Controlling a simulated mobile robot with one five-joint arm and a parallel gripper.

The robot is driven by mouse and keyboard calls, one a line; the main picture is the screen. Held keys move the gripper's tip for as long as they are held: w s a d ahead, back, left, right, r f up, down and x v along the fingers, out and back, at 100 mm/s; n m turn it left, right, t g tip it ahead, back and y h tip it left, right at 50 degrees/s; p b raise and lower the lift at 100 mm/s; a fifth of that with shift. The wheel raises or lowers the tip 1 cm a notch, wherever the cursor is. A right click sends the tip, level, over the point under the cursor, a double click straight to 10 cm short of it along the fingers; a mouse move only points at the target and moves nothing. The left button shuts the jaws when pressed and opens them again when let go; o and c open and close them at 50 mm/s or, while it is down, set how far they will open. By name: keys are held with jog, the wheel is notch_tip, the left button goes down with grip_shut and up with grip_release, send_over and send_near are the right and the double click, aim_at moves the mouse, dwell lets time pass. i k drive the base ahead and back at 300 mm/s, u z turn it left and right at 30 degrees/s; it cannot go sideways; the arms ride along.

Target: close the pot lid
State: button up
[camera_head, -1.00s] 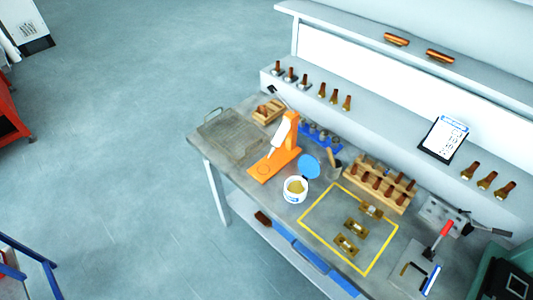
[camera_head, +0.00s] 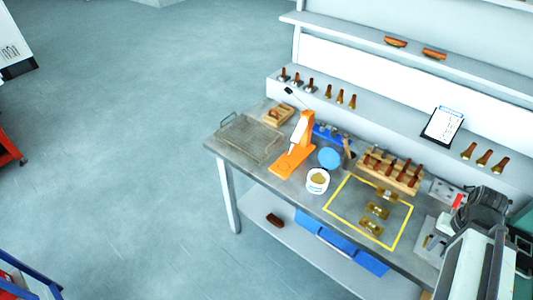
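A small white pot (camera_head: 317,181) with tan contents stands on the grey workbench, just left of the yellow marked square. Its round blue lid (camera_head: 329,158) is open and stands up at the pot's back edge. Part of my arm (camera_head: 478,255) shows at the lower right of the view, well away from the pot. Its fingertips cannot be made out, so I cannot tell whether my gripper is open or shut.
An orange stand (camera_head: 294,150) is close to the left of the pot. A wooden rack (camera_head: 392,170) with several brown-handled tools is to its right. Brass parts (camera_head: 377,210) lie inside the yellow outline (camera_head: 341,218). A wire mesh tray (camera_head: 250,139) lies at the bench's left end.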

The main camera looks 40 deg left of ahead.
aim_at(329, 158)
jog(key=u, duration=1.95)
jog(key=i, duration=0.6)
